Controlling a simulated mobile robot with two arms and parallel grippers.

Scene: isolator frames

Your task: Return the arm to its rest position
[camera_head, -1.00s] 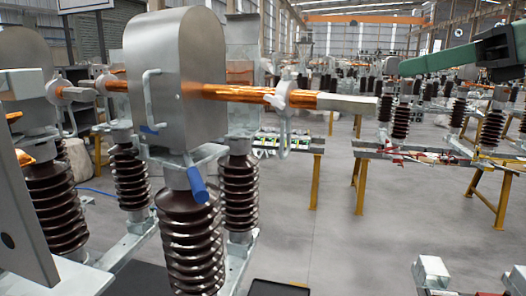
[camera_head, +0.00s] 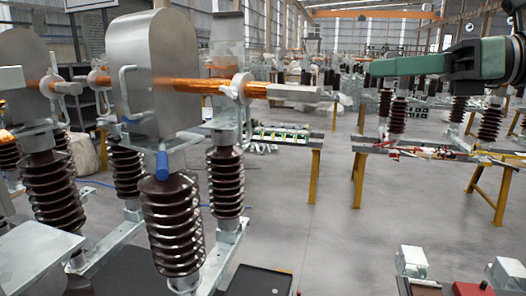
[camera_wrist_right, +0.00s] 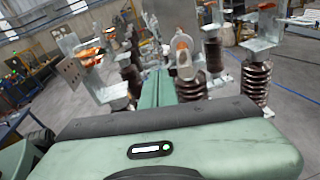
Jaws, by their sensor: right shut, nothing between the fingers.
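My right gripper (camera_head: 372,68) comes in from the right edge of the head view, with a green finger reaching left and a black wrist joint behind it. It is shut and empty, raised above the far workbench in the picture. Its tip is right of the copper bar's metal end (camera_head: 295,92), with a gap in the picture. The right wrist view shows the green gripper body and its long shut fingers (camera_wrist_right: 172,88) pointing at isolator frames. My left gripper is not in view.
A metal housing (camera_head: 155,75) with a copper bar stands on brown ribbed insulators (camera_head: 172,222) at left. Workbenches with yellow legs (camera_head: 315,175) stand behind. Metal blocks (camera_head: 411,262) and a dark tray (camera_head: 258,281) lie at the bottom. Grey floor (camera_head: 340,225) is open in the middle.

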